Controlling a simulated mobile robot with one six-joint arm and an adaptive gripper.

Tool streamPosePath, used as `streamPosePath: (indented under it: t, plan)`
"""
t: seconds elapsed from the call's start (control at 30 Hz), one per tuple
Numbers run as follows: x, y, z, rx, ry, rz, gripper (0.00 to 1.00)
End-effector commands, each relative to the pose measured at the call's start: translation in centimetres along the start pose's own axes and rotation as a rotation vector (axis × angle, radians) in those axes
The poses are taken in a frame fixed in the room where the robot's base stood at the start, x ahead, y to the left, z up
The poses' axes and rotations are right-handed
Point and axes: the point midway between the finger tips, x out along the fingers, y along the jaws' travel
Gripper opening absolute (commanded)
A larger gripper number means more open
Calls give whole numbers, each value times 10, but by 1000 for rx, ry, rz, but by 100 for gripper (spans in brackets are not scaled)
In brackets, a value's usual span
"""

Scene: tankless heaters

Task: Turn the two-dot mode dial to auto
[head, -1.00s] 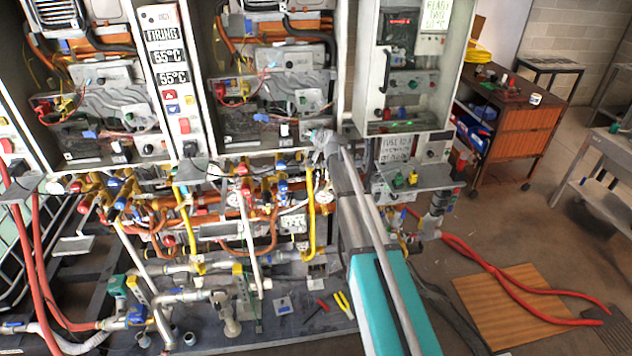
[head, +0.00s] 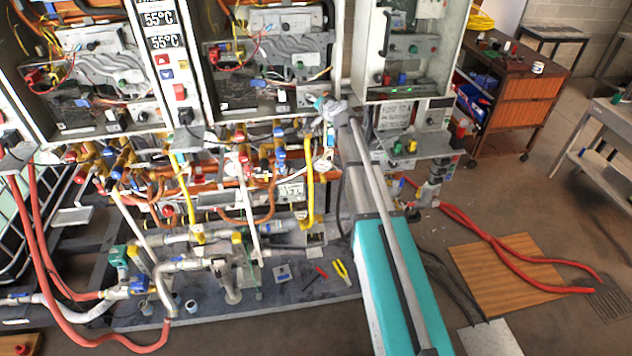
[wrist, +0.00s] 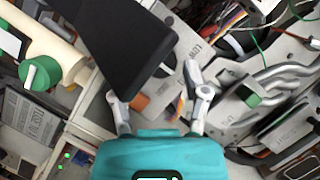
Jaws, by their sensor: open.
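My gripper (head: 328,108) is at the lower right corner of the middle open heater in the head view. In the wrist view my gripper (wrist: 163,102) has its two fingers apart and nothing is seen held between them. A grey plate marked LOW (wrist: 190,48) lies beyond the fingers. A large black blocky part (wrist: 115,40) fills the upper left, close to the fingers; I cannot tell whether they touch. I cannot make out two dots or an auto mark, so I cannot tell which part is the two-dot mode dial.
Green knobs show on both sides in the wrist view, left (wrist: 40,75) and right (wrist: 250,92). Grey pipes (wrist: 260,75) and loose wires crowd the right. Yellow pipe (head: 308,185) and hoses run below the heaters. The floor at right is partly clear.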

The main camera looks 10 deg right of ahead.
Motion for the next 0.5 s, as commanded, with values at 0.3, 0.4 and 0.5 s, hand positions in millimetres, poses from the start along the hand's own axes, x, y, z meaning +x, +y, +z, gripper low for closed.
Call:
streamPosePath:
  t: [0.3,0.4,0.5]
  plan:
    - [-49,-1,0,-1,0,1,59]
    - [-63,-1,0,-1,0,1,59]
    - [-77,-1,0,-2,1,1,59]
